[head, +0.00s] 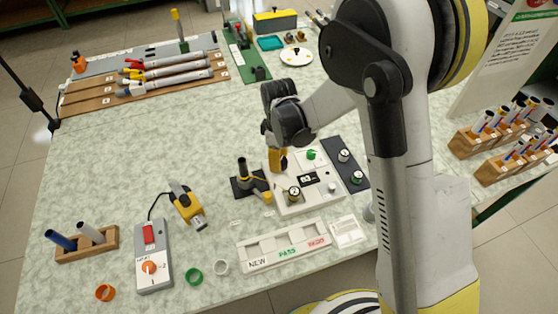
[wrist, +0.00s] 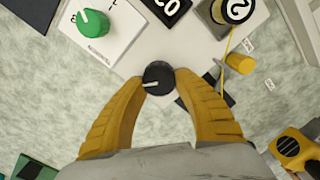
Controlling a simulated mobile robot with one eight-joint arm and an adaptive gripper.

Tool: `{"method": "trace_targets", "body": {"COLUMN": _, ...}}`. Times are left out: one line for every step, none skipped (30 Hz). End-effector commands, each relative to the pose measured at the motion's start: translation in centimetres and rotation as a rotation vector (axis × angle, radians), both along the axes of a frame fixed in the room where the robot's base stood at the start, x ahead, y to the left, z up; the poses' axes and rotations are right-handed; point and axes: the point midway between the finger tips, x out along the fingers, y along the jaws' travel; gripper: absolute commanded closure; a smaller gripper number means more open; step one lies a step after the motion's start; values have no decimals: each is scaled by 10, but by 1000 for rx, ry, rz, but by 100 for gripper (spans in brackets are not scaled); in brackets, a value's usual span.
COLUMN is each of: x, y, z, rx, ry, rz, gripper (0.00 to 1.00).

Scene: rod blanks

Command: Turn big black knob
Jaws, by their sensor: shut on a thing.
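The black knob (wrist: 158,78) with a white pointer line sits at the edge of the pale control panel (wrist: 150,45) in the wrist view. My gripper (wrist: 160,82) has its two yellow fingertips closed on the knob's left and right sides. The pointer line points left in that view. In the head view my gripper (head: 277,160) reaches down to the far left corner of the panel (head: 305,200), and its fingers hide the knob there. A green knob (wrist: 93,22) and a dark display (wrist: 165,8) are on the panel near it.
A round dial marked 2 (wrist: 232,10) is on the panel. A dark stand with a post (head: 243,175) is close on the panel's left. A yellow and grey tool (head: 187,203), a switch box (head: 153,255) and a labelled tray (head: 284,246) lie nearer the front.

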Motion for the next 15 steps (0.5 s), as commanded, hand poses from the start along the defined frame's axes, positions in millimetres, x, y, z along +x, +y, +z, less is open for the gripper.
{"method": "trace_targets", "body": {"x": -1, "y": 0, "z": -1, "rx": 0, "ry": 1, "rz": 25, "gripper": 94}}
{"method": "trace_targets", "body": {"x": -1, "y": 0, "z": -1, "rx": 0, "ry": 1, "rz": 36, "gripper": 94}}
{"method": "trace_targets", "body": {"x": -1, "y": 0, "z": -1, "rx": 0, "ry": 1, "rz": 45, "gripper": 94}}
{"method": "trace_targets", "body": {"x": -1, "y": 0, "z": -1, "rx": 0, "ry": 1, "rz": 48, "gripper": 94}}
{"method": "trace_targets", "body": {"x": -1, "y": 0, "z": 0, "rx": 0, "ry": 1, "rz": 49, "gripper": 94}}
{"method": "trace_targets", "body": {"x": -1, "y": 0, "z": 0, "rx": 0, "ry": 1, "rz": 48, "gripper": 94}}
{"method": "trace_targets", "body": {"x": -1, "y": 0, "z": 0, "rx": 0, "ry": 1, "rz": 48, "gripper": 94}}
{"method": "trace_targets", "body": {"x": -1, "y": 0, "z": 0, "rx": 0, "ry": 1, "rz": 47, "gripper": 94}}
{"method": "trace_targets", "body": {"x": -1, "y": 0, "z": 0, "rx": 0, "ry": 1, "rz": 47, "gripper": 94}}
{"method": "trace_targets", "body": {"x": -1, "y": 0, "z": 0, "rx": 0, "ry": 1, "rz": 47, "gripper": 94}}
{"method": "trace_targets", "body": {"x": -1, "y": 0, "z": 0, "rx": 0, "ry": 1, "rz": 47, "gripper": 61}}
{"method": "trace_targets", "body": {"x": -1, "y": 0, "z": 0, "rx": 0, "ry": 1, "rz": 46, "gripper": 49}}
{"method": "trace_targets", "body": {"x": -1, "y": 0, "z": 0, "rx": 0, "ry": 1, "rz": 46, "gripper": 41}}
{"method": "trace_targets", "body": {"x": -1, "y": 0, "z": 0, "rx": 0, "ry": 1, "rz": 46, "gripper": 41}}
{"method": "trace_targets", "body": {"x": -1, "y": 0, "z": 0, "rx": 0, "ry": 1, "rz": 46, "gripper": 41}}
